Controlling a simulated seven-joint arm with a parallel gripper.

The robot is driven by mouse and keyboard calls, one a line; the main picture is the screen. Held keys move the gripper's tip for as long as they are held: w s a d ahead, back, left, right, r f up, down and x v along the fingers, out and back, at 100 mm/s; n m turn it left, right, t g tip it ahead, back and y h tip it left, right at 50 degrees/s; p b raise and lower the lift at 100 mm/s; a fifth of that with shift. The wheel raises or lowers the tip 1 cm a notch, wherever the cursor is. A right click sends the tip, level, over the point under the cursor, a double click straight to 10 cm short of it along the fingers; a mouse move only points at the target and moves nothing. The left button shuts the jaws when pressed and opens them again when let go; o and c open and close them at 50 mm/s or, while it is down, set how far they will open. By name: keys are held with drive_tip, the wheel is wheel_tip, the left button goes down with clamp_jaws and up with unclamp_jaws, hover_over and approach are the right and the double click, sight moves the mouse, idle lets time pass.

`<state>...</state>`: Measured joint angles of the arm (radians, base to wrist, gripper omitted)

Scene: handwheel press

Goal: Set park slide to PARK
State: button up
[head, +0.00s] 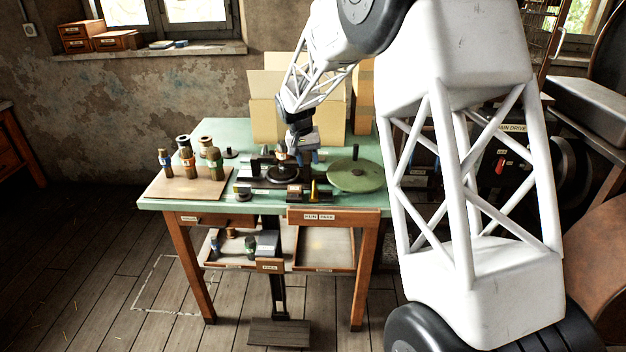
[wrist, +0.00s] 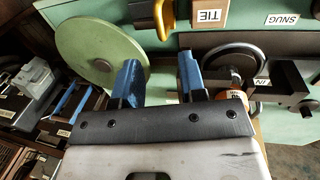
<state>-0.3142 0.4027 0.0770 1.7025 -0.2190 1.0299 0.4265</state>
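A label reading RUN and PARK (head: 319,217) is on the wooden front edge of the green table. I cannot make out a separate park slide or its position there. A yellow upright piece (head: 314,190) stands just above that label. It appears to be the yellow handle in the wrist view (wrist: 164,14), beside a block marked TIE (wrist: 208,14). My gripper (head: 301,157) is over the middle of the table, above the press parts. In the wrist view my gripper (wrist: 160,80) has its two blue fingers apart, with nothing seen between them.
A green disc (head: 355,175) lies right of my gripper; a dark handwheel (wrist: 232,65) is close to the right finger. A wooden board (head: 187,187) with several bottles and spools stands at the left. Cardboard boxes (head: 267,108) stand behind. A shelf (head: 325,247) hangs below.

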sight(314, 182)
drive_tip(key=shift+d+f, duration=0.25)
drive_tip(key=shift+f, duration=1.05)
drive_tip(key=shift+d+f, duration=0.3)
drive_tip(key=shift+f, duration=0.95)
drive_tip(key=shift+d+f, duration=0.25)
drive_tip(key=shift+f, duration=1.05)
clamp_jaws()
